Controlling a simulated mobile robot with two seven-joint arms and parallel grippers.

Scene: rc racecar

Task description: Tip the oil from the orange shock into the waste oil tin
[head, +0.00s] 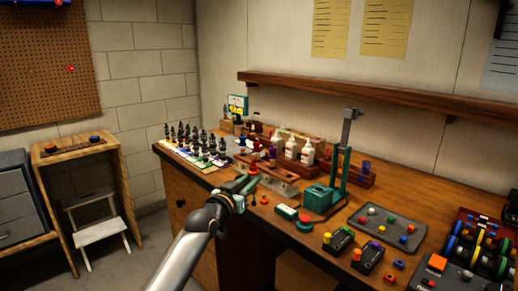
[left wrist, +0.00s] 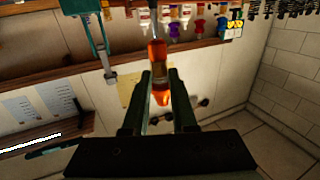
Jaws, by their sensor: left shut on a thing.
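My left gripper (head: 246,181) reaches in over the front edge of the workbench, near its middle. It is shut on the orange shock (left wrist: 158,52), which stands between the two fingers in the left wrist view. The shock has an orange-red body, a darker middle band and a bright orange end. In the head view the shock is small and hard to make out at the fingertips. I cannot pick out the waste oil tin with certainty in either view. My right gripper is not in view.
A teal stand (head: 341,160) with a tall post is right of my gripper. White bottles (head: 307,152) stand in a wooden rack behind. Several dark shocks (head: 190,135) stand at the left end. A grey tray (head: 385,229) and small boxes (head: 369,258) lie right.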

